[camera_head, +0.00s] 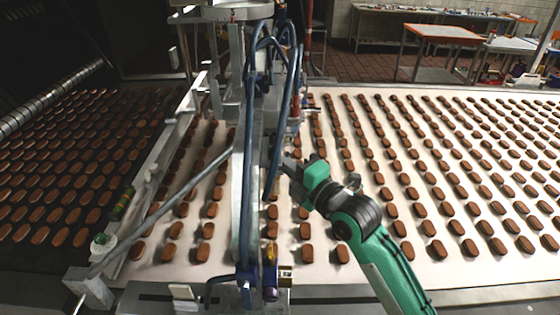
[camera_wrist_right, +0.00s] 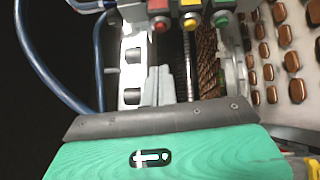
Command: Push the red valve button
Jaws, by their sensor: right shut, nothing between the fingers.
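In the right wrist view a red button (camera_wrist_right: 160,23) is at the top, at the left end of a row beside a yellow button (camera_wrist_right: 191,20) and a green button (camera_wrist_right: 221,18). The grey fingers of my right gripper (camera_wrist_right: 160,72) are together and empty, below the red button in the picture and apart from it. In the head view my right gripper (camera_head: 286,164) reaches left to the upright machine frame over the conveyor. I cannot make out the red button in the head view. My left gripper is not in view.
Rows of brown biscuits cover the white conveyor belt (camera_head: 465,258). Blue hoses (camera_head: 286,110) loop down the upright metal frame (camera_head: 243,190) close to my right gripper. A slanted metal rod (camera_head: 170,204) lies left of it. Worktables (camera_head: 440,33) stand at the back right.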

